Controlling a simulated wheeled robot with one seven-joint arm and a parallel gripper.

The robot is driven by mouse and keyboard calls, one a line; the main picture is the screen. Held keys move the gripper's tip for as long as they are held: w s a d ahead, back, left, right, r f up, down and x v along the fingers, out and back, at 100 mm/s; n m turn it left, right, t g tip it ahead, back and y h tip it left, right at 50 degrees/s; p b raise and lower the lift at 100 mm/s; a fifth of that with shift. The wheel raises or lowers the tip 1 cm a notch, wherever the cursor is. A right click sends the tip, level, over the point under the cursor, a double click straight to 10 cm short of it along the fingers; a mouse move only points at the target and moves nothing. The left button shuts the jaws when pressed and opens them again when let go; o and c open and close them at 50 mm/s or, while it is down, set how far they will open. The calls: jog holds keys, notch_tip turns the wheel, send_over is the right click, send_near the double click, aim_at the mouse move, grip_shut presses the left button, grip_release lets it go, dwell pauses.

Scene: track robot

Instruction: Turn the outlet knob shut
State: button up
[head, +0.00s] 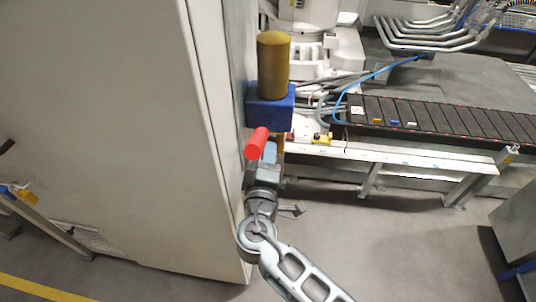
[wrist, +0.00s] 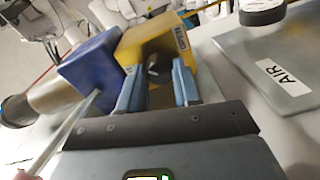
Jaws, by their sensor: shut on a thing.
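The outlet knob (wrist: 158,68) is a small black knob on the face of a yellow block (wrist: 150,40) in the wrist view. The block carries a label that I cannot read surely. My gripper (wrist: 158,86) has its two blue fingers on either side of the knob and is shut on it. In the head view my gripper (head: 269,153) is below the blue block (head: 270,108), and the knob is hidden there. The knob's turned position is hard to tell.
A brown cylinder (head: 273,65) stands on the blue block. A red lever handle (head: 257,143) sticks out close beside my gripper. A grey panel marked AIR (wrist: 275,75) is at the right in the wrist view. A large cabinet (head: 110,120) stands close left; a conveyor (head: 430,120) is right.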

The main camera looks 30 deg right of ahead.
jog(key=shift+a+n+g+p, duration=0.1)
jog(key=shift+n+g+p, duration=0.2)
jog(key=shift+n+p, duration=2.75)
jog(key=n+b, duration=0.2)
jog(key=shift+n, duration=0.35)
jog(key=o, duration=1.1)
jog(key=shift+c, duration=0.2)
jog(key=b+v, duration=0.1)
jog(key=v, duration=0.6)
jog(key=shift+s+a, duration=0.3)
jog(key=shift+f, duration=0.15)
